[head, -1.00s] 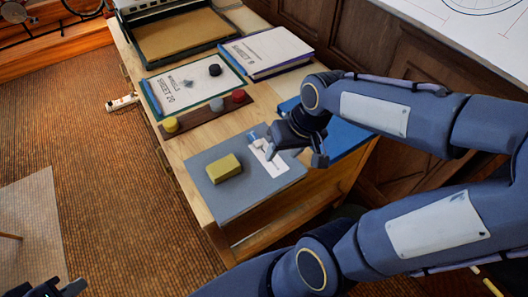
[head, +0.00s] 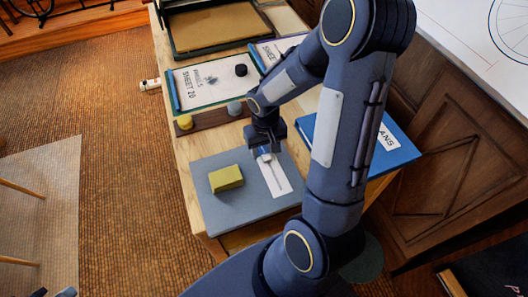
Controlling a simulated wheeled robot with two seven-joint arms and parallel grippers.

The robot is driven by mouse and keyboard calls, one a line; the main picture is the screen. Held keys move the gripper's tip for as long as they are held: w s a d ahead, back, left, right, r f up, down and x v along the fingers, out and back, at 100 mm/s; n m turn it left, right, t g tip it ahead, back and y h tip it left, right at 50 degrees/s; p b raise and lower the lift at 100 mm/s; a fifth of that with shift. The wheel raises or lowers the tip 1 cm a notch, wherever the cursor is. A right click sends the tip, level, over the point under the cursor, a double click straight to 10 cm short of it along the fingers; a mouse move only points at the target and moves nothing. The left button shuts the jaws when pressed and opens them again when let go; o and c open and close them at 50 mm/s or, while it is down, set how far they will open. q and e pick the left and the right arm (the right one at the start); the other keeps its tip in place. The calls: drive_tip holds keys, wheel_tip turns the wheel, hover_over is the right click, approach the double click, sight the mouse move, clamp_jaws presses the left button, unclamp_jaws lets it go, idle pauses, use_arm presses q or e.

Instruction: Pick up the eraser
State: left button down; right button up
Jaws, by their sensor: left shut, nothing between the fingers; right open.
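A small white and blue piece (head: 266,155), which looks like the eraser, lies at the far end of a white card (head: 278,184) on the grey board (head: 240,213). My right gripper (head: 264,150) is open and points down right over this piece, its fingers partly hiding it. I cannot tell whether they touch it. A yellow block (head: 225,179) lies on the same board, to the left of the card and apart from the gripper. Only the tip of my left gripper (head: 66,292) shows, shut and empty, at the bottom left edge.
A sheet (head: 205,80) and a brown-lined tray (head: 215,27) lie farther back. A blue book (head: 393,151) lies right, partly behind my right arm.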

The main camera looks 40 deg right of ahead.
drive_tip(key=shift+f, duration=0.65)
drive_tip(key=c, duration=1.1)
drive_tip(key=shift+o, duration=0.2)
drive_tip(key=shift+r, duration=0.15)
drive_tip(key=shift+r, duration=0.55)
drive_tip(key=w+a+r+b, duration=0.1)
drive_tip(key=w+a+r, duration=0.8)
drive_tip(key=a+r, duration=0.1)
drive_tip(key=shift+w+r, duration=0.4)
drive_tip(key=shift+r, duration=0.45)
